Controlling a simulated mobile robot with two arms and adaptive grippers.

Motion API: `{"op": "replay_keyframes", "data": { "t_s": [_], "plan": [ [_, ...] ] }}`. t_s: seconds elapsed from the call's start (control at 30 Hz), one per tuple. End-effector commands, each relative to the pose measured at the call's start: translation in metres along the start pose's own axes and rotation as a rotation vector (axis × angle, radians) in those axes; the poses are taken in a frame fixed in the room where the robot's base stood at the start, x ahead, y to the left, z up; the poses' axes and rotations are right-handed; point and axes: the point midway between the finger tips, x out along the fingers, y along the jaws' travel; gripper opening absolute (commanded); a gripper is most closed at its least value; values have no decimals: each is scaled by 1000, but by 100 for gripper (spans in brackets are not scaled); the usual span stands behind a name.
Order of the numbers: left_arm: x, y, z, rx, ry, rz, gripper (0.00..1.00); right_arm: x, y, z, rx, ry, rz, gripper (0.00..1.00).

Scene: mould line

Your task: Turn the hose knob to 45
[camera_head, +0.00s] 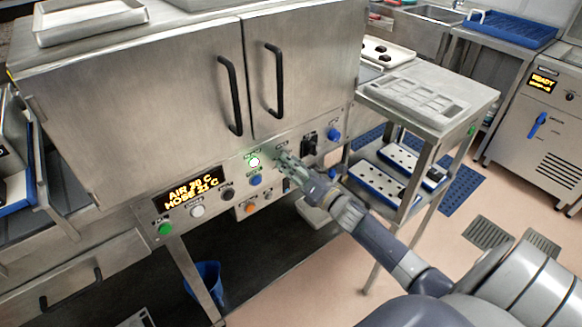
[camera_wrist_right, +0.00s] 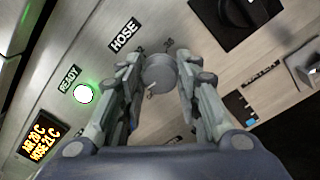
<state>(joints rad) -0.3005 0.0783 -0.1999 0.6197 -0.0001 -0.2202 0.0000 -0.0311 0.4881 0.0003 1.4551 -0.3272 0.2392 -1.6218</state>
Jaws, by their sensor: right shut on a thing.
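The hose knob (camera_wrist_right: 160,76) is a round grey knob on the steel control panel, below the HOSE label (camera_wrist_right: 124,35) in the right wrist view. My right gripper (camera_wrist_right: 159,62) has one finger on each side of it and is shut on it. In the head view my right gripper (camera_head: 284,161) reaches the panel from the lower right and hides the knob. The display (camera_head: 189,190) shows AIR and HOSE temperatures in yellow; HOSE reads in the low twenties. The knob's pointer angle is hard to tell. My left gripper is not in view.
A lit READY lamp (camera_head: 254,162) and a blue button (camera_head: 256,181) sit left of the gripper. A black switch (camera_head: 309,144) is to its right. Cabinet doors with black handles (camera_head: 231,95) are above. A steel trolley (camera_head: 440,92) stands at right.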

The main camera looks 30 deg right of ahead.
Motion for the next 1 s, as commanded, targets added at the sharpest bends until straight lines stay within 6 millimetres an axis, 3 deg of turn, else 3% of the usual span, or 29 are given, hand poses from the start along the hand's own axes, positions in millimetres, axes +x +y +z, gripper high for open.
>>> {"op": "replay_keyframes", "data": {
  "t_s": [1.0],
  "plan": [
    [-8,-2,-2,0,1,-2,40,0,-1,-2,968,-50,2,8]
  ]
}}
